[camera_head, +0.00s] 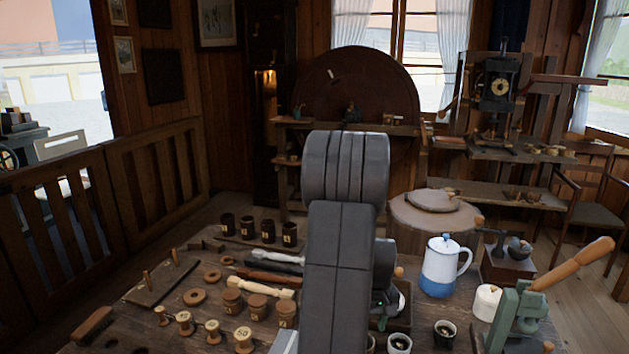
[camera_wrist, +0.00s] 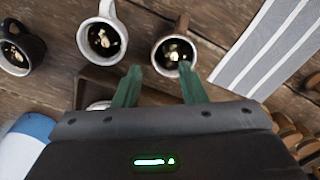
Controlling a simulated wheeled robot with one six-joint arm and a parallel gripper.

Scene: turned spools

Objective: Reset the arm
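My arm (camera_head: 340,235) rises upright in the middle of the head view, bent at the top, over the front of the workbench. My gripper (camera_wrist: 160,72) shows two green fingers in the wrist view. They stand apart, with nothing seen held between them. In the head view the gripper is mostly hidden behind the arm. A cup with a white rim (camera_wrist: 165,66) lies just beyond the right fingertip; I cannot tell whether they touch. A white mug (camera_wrist: 112,60) is beyond the left fingertip.
The workbench (camera_head: 130,318) is crowded. A blue and white enamel pot (camera_head: 439,265), a green press (camera_head: 517,315) and a white jar (camera_head: 487,302) stand right of the arm. Wooden spools (camera_head: 243,340) and lidded pots (camera_head: 257,305) stand left.

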